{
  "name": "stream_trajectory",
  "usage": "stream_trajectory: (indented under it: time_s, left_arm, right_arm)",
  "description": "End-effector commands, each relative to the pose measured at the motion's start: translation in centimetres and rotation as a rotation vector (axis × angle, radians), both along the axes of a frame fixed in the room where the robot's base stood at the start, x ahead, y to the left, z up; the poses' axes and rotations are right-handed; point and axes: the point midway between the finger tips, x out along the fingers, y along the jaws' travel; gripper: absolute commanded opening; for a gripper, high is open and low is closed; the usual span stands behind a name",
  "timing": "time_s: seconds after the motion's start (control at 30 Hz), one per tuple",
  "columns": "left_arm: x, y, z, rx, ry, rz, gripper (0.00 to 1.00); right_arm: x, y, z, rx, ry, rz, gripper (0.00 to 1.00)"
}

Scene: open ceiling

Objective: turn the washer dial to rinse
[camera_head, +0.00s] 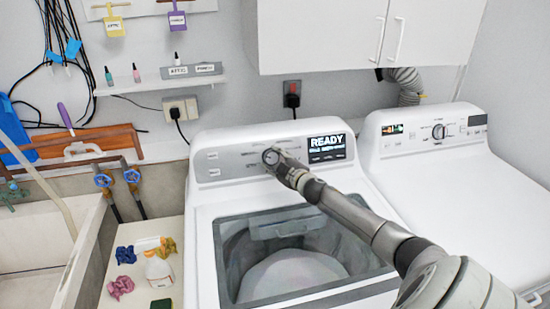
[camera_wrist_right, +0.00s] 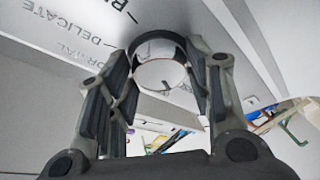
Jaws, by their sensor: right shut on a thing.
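The washer (camera_head: 205,215) stands in the middle of the head view, with a see-through lid and a lit display (camera_head: 326,148) that reads READY. Its round dial (camera_head: 269,156) sits on the back panel, left of the display. My right gripper (camera_head: 276,162) reaches it from the lower right and partly covers it. In the right wrist view the dial (camera_wrist_right: 160,62) is between the two fingers of my right gripper (camera_wrist_right: 162,75), which is shut on it. Panel words DELICATE and part of NORMAL show there. The dial's pointer and the rinse mark cannot be made out. My left gripper is not in view.
A second white machine (camera_head: 440,185) with its own knob stands at right. White cabinets (camera_head: 320,35) hang above.

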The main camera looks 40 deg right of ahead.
Motion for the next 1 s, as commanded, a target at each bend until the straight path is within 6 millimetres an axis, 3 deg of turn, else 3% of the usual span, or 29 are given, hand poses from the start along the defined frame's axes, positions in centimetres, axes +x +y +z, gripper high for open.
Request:
stream_trajectory:
  time_s: [0.57, 0.6, 0.73, 1.0]
  left_arm:
    - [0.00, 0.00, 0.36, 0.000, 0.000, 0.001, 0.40]
    - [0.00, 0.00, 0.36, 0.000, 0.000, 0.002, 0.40]
    - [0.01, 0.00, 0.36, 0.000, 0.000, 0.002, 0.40]
    - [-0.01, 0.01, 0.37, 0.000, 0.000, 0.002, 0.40]
  right_arm:
    - [-0.02, -0.03, -0.09, -0.032, 0.019, 0.012, 0.23]
    - [-0.02, -0.03, -0.09, -0.032, 0.019, 0.012, 0.50]
    - [-0.02, -0.03, -0.07, -0.031, 0.019, 0.013, 0.66]
    - [-0.01, -0.02, -0.03, -0.031, 0.018, 0.012, 0.69]
